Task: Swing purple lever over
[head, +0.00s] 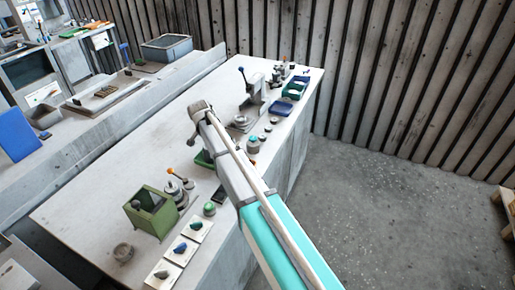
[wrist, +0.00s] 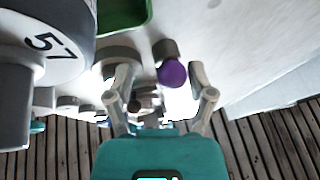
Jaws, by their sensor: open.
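The purple ball knob (wrist: 172,73) of the lever shows in the wrist view, just right of centre. A short dark grey piece (wrist: 165,48) sits directly behind it. My gripper (wrist: 160,80) is open, with one finger on each side of the knob. The knob is nearer the right finger, with a gap visible; I cannot tell the depth between them. In the head view my arm reaches over the bench, and I cannot make out the purple knob or my fingertips there.
On the bench (head: 110,180) are a green box (head: 151,212), an orange-knobbed lever (head: 172,172) and a blue-knobbed press (head: 250,95).

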